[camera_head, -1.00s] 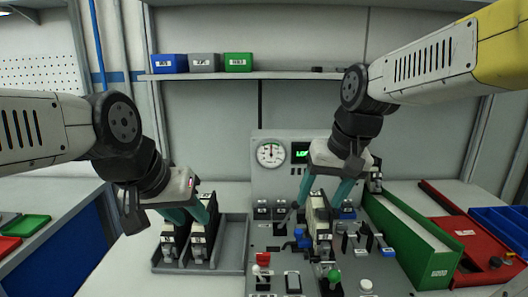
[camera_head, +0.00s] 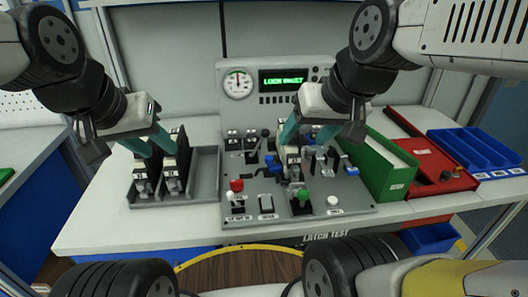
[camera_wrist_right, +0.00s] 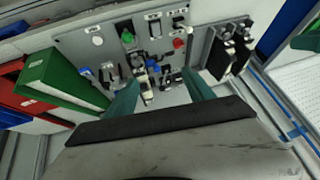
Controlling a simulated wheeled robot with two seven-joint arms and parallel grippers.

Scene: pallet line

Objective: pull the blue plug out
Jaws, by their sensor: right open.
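My right gripper (camera_head: 308,142) is open over the grey control panel (camera_head: 262,217), its teal fingers apart above a black module with a pale top (camera_head: 292,158). Small blue parts show on the panel: one (camera_head: 271,163) left of that module and one (camera_head: 351,171) to its right. I cannot tell for certain which is the blue plug. In the right wrist view, a blue part (camera_wrist_right: 85,73) lies outside the fingers, and nothing is clearly gripped. My left gripper (camera_head: 158,149) has its teal fingers apart just above two black modules (camera_head: 144,180) in a grey tray (camera_head: 205,175); contact is unclear.
A gauge (camera_head: 238,84) and a lit green display (camera_head: 283,79) stand behind the panel. A red knob (camera_head: 236,186) and a green knob (camera_head: 303,195) stick up in front. A green box (camera_head: 380,165) and red tray (camera_head: 436,163) are at the right.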

